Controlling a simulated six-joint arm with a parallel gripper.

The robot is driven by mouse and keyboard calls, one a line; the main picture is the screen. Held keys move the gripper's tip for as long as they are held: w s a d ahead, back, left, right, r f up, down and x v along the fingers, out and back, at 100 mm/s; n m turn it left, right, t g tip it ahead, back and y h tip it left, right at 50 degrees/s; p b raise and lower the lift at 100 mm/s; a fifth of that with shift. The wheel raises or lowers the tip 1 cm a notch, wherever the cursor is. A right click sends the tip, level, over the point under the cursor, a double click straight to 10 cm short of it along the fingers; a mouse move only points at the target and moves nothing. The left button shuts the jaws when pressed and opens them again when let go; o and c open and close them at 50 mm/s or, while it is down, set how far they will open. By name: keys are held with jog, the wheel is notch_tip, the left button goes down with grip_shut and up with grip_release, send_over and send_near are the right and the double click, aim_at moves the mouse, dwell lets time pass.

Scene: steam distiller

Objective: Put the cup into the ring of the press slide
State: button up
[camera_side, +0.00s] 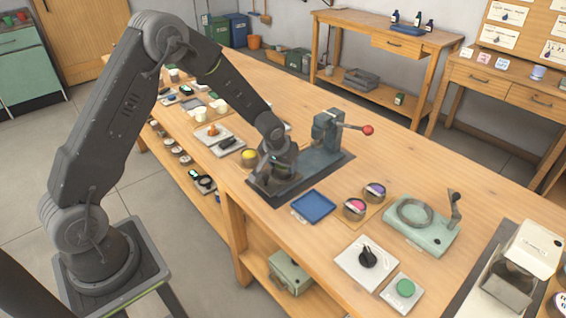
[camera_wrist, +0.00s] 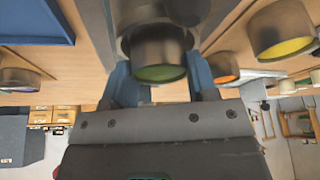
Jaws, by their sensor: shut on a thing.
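My gripper (camera_side: 270,178) is down at the press (camera_side: 326,132), over the front part of its dark base plate. In the wrist view, its two blue fingers (camera_wrist: 162,78) are shut on a metal cup (camera_wrist: 158,52) with a green face. In the side view, the gripper hides this cup. A larger grey round part (camera_wrist: 140,14) shows just beyond the cup in the wrist view. I cannot tell whether it is the ring of the press slide, or whether the cup touches it. The gripper and arm mostly cover the slide area in the side view.
The press lever has a red knob (camera_side: 368,130). A yellow cup (camera_side: 249,155) stands left of the gripper. A blue tray (camera_side: 313,204), a pink cup (camera_side: 355,207) and a purple cup (camera_side: 374,190) lie to the right. A green ring fixture (camera_side: 422,226) stands farther right.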

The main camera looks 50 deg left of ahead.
jog(key=o, duration=0.9)
jog(key=shift+o, duration=0.2)
jog(key=s+d+r+m, duration=0.1)
jog(key=s+d+r, duration=0.2)
jog(key=s+r, duration=0.6)
jog(key=s+d+r+m, duration=0.1)
jog(key=s+d+r, duration=0.3)
jog(key=r, duration=0.9)
jog(key=s+d+r+m+t+h, duration=0.1)
jog(key=s+d+r+m, duration=0.1)
jog(key=s, duration=1.4)
jog(key=shift+d+r+m+h, duration=0.3)
jog(key=shift+d+r+h, duration=0.1)
jog(key=shift+r, duration=0.25)
